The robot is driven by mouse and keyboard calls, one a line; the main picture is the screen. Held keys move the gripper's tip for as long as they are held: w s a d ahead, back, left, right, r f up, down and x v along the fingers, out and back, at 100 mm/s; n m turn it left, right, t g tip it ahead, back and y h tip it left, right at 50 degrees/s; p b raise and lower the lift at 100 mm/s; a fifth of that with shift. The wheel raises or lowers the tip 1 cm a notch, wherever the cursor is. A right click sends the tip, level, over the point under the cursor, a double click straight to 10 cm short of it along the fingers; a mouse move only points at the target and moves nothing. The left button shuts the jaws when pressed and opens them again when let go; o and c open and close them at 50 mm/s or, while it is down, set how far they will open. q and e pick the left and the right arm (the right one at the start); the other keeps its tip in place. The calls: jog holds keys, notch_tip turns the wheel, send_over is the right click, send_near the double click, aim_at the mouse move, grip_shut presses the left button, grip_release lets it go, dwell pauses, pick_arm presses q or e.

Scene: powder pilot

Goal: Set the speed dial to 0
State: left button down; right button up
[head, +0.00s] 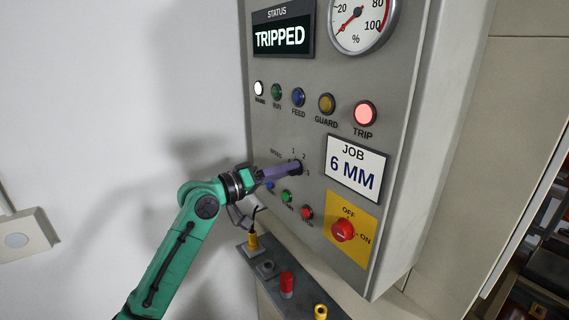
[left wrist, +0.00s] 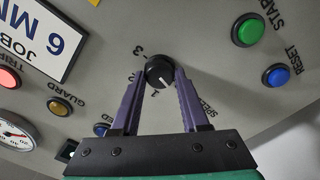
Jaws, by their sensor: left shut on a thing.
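The speed dial (left wrist: 160,72) is a small round black knob with a white pointer mark on the grey panel. My left gripper (left wrist: 160,78), with purple fingers, is shut on the dial, one finger on each side. In the left wrist view the white mark points down and right, near the 1 and toward the right finger. The numerals 1, 2 and 3 show around the dial; no 0 is visible, and the fingers cover part of the scale. In the head view my left gripper (head: 294,168) reaches the panel from the left and largely hides the dial.
The status display (head: 282,38) reads TRIPPED, and the red trip lamp (head: 365,113) is lit. The green start button (left wrist: 248,30) and blue reset button (left wrist: 276,75) sit near the dial. A red rotary switch (head: 343,230) is lower right. A ledge (head: 262,284) with small fittings stands below.

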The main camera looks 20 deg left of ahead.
pick_arm(q)
jog(key=shift+f+n+p, duration=0.2)
jog(key=shift+n+p, duration=0.35)
jog(key=shift+n, duration=0.35)
jog(key=shift+d, duration=0.1)
jog(key=shift+c, duration=2.1)
grip_release()
jog(key=shift+r, duration=0.1)
jog(key=b+v, duration=0.7)
jog(key=v, duration=0.7)
jog(key=shift+s, duration=0.3)
